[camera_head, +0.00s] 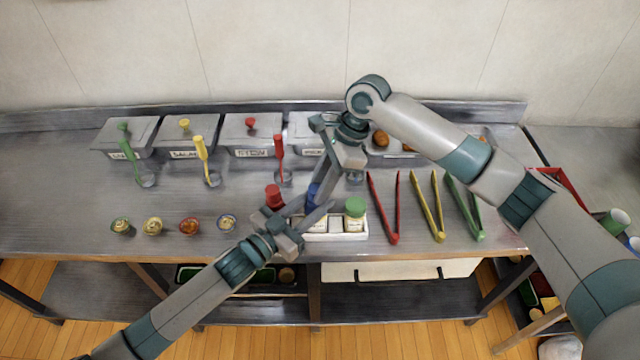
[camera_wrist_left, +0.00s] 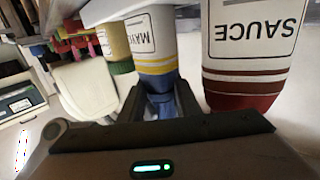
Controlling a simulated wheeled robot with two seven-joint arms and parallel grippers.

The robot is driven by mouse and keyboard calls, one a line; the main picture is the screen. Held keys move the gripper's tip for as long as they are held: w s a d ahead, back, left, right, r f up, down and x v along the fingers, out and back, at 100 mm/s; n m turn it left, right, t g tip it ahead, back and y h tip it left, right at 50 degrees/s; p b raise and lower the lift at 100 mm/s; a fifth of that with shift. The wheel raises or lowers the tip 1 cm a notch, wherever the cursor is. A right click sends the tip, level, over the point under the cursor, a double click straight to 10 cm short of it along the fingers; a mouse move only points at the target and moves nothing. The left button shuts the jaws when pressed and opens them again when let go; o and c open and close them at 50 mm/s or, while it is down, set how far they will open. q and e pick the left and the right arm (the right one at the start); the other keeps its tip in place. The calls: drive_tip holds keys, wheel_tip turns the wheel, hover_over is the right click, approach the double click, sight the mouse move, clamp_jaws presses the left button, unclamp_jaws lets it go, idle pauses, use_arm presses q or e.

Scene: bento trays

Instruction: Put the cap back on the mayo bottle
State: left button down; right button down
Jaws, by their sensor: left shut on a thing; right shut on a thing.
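The mayo bottle is a white bottle with yellow stripes and a blue top; in the left wrist view (camera_wrist_left: 155,40) it appears upside down. My left gripper (camera_head: 297,212) is shut around the blue part of the bottle, with its fingers on either side in the left wrist view (camera_wrist_left: 160,103). My right gripper (camera_head: 322,187) reaches down from above, shut, with its fingertips at the blue cap (camera_head: 312,193). The fingers partly hide the cap, and I cannot tell whether cap and bottle touch.
The red-topped sauce bottle (camera_head: 273,197) and green-topped bottle (camera_head: 355,207) stand close on either side, at the white tray (camera_head: 350,236). Red tongs (camera_head: 382,215) lie to the right. Several small bowls stand left. Lidded containers line the back.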

drive_tip(key=m, duration=0.1)
drive_tip(key=m+t, duration=0.1)
drive_tip(key=m, duration=0.1)
drive_tip(key=shift+s+m, duration=0.25)
drive_tip(key=shift+m, duration=0.05)
drive_tip(key=shift+s+a+m+t, duration=0.1)
drive_tip(key=shift+a+m+t, duration=0.25)
drive_tip(key=shift+m+t, duration=0.15)
drive_tip(key=c, duration=2.5)
unclamp_jaws()
drive_tip(key=shift+a+r+m+t, duration=0.45)
drive_tip(key=shift+a+m+t, duration=0.2)
drive_tip(key=shift+m, duration=0.35)
drive_tip(key=m, duration=0.2)
drive_tip(key=d+m, duration=0.1)
drive_tip(key=shift+f+t, duration=0.25)
drive_tip(key=shift+t, duration=0.1)
drive_tip(key=shift+c, duration=0.2)
drive_tip(key=shift+s+d+m+h, duration=0.15)
drive_tip(key=shift+m+h, duration=0.35)
drive_tip(key=shift+m, duration=0.5)
drive_tip(key=shift+d+f, duration=0.15)
drive_tip(key=o, duration=1.1)
drive_tip(key=shift+s+d, duration=0.1)
